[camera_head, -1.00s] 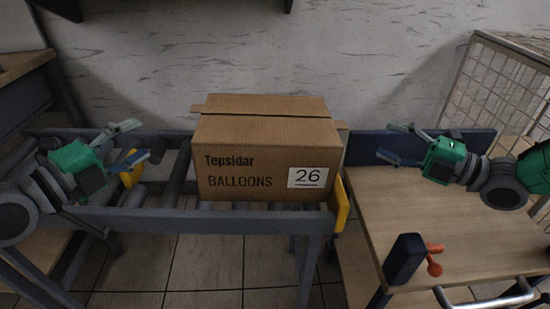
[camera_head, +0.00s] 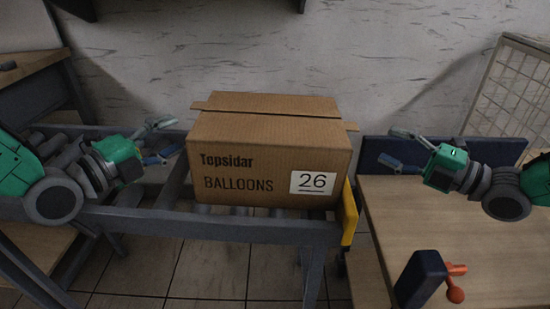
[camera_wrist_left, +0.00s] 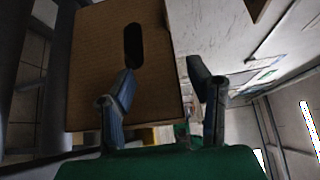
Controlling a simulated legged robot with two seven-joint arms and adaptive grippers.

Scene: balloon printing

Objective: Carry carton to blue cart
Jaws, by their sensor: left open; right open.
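In the left wrist view the carton's side (camera_wrist_left: 95,50) with a dark oval hand slot shows beyond the open fingers (camera_wrist_left: 165,95). My right gripper (camera_head: 400,150) is open and empty to the right of the carton, above the back edge of the cart. The cart (camera_head: 450,225) has a wooden top and blue end panels.
A yellow stop plate (camera_head: 349,212) stands at the conveyor's right end. A wire mesh cage (camera_head: 510,90) stands behind right.

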